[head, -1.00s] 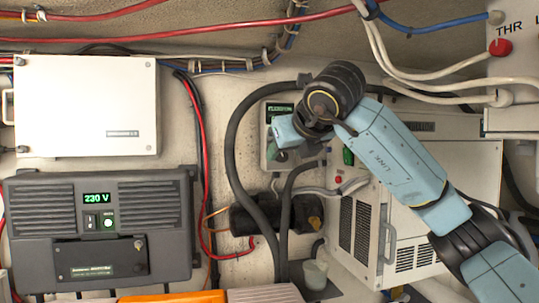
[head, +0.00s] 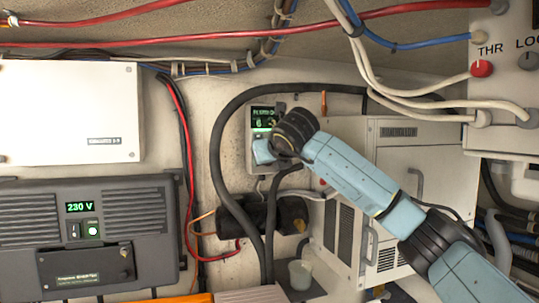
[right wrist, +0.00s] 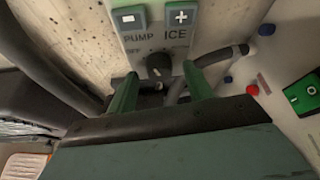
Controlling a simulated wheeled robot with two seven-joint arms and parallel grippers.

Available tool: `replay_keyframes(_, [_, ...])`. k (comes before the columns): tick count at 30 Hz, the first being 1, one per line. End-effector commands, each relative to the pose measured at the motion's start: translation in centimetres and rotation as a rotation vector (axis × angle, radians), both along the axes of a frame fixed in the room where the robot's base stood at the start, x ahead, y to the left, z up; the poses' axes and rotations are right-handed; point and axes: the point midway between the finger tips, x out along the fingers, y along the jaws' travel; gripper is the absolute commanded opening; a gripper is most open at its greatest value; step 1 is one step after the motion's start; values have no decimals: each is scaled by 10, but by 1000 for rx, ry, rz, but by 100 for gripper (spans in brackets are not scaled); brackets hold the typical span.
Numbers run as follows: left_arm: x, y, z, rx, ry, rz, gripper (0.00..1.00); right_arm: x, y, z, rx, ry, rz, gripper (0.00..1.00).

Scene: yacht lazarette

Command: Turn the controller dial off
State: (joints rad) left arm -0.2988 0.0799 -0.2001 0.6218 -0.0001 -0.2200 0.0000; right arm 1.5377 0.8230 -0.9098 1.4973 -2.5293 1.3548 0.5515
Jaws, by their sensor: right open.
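The controller (head: 263,113) is a pale box on the back wall with a lit green display; my right arm hides its lower part in the head view. The right wrist view shows its face (right wrist: 143,42) close up, with "-" and "+" buttons above the words PUMP, OFF and ICE. The dark round dial (right wrist: 158,66) is below the buttons. My right gripper (right wrist: 162,76) is open, its green fingers on either side of the dial in the picture. I cannot tell whether they touch it. My left gripper is not in view.
A black hose (head: 217,150) loops around the controller. A white cabinet (head: 425,155) stands to its right. A dark unit (head: 85,235) reading 230 V and a white box (head: 70,112) are at the left. Red cables (head: 120,33) and a cable bundle run above.

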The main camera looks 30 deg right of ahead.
Motion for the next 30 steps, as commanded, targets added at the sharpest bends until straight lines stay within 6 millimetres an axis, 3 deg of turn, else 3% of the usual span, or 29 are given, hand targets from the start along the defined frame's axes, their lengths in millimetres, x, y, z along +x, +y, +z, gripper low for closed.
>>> replay_keyframes(10, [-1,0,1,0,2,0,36,4,-1,-3,-1,0,0,51])
replay_keyframes(21, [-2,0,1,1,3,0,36,4,-1,-2,0,0,0,6])
replay_keyframes(30, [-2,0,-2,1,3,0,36,4,-1,-2,-46,9,0,6])
